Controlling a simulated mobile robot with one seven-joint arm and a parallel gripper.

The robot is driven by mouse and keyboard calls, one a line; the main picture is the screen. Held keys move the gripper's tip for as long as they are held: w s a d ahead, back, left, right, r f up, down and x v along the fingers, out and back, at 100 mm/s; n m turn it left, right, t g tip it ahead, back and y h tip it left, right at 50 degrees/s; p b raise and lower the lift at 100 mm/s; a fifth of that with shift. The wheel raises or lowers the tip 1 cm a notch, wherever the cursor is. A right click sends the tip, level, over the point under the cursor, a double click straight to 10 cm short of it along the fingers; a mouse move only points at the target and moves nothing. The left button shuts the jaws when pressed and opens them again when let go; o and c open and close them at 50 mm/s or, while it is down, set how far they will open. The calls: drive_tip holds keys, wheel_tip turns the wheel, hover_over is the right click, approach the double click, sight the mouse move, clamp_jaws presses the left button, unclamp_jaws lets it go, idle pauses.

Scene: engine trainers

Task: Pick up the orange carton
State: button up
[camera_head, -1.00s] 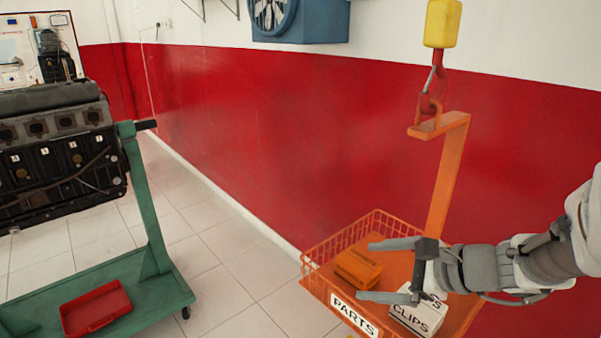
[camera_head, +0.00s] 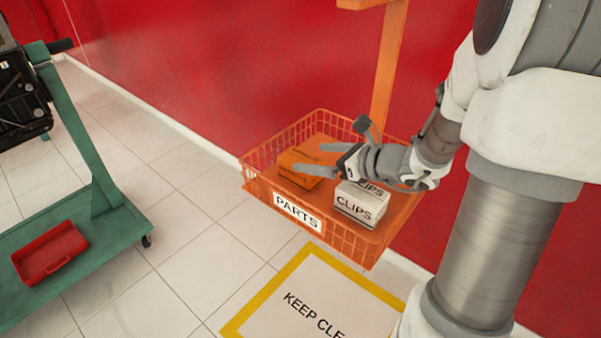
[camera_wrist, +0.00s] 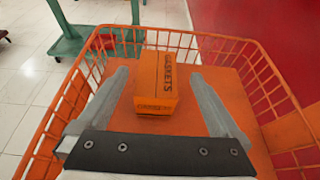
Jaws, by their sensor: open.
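The orange carton (camera_head: 306,164) sits on the floor of the orange wire basket marked PARTS (camera_head: 346,242), towards its left end. In the wrist view the carton (camera_wrist: 155,82) carries dark lettering that reads GASKETS and lies between and just ahead of my two open fingers. My gripper (camera_head: 328,157) is open and empty, reaching in from the right. Its fingers lie on either side of the carton in the wrist view (camera_wrist: 160,95). Part of the carton is hidden by a finger in the head view.
A white CLIPS carton (camera_head: 360,203) stands right of the orange one, below my gripper. The basket hangs from an orange arm (camera_head: 388,65) near the red wall (camera_head: 240,60). A green stand (camera_head: 90,225) with a red tray (camera_head: 50,253) is at left. A yellow-edged KEEP CLEAR floor mark (camera_head: 265,290) lies in front.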

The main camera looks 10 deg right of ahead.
sight(298, 157)
drive_tip(key=b+x, duration=0.2)
drive_tip(key=x, duration=0.4)
drive_tip(key=shift+a+f, duration=0.1)
drive_tip(key=shift+a, duration=0.15)
clamp_jaws()
idle(0.3)
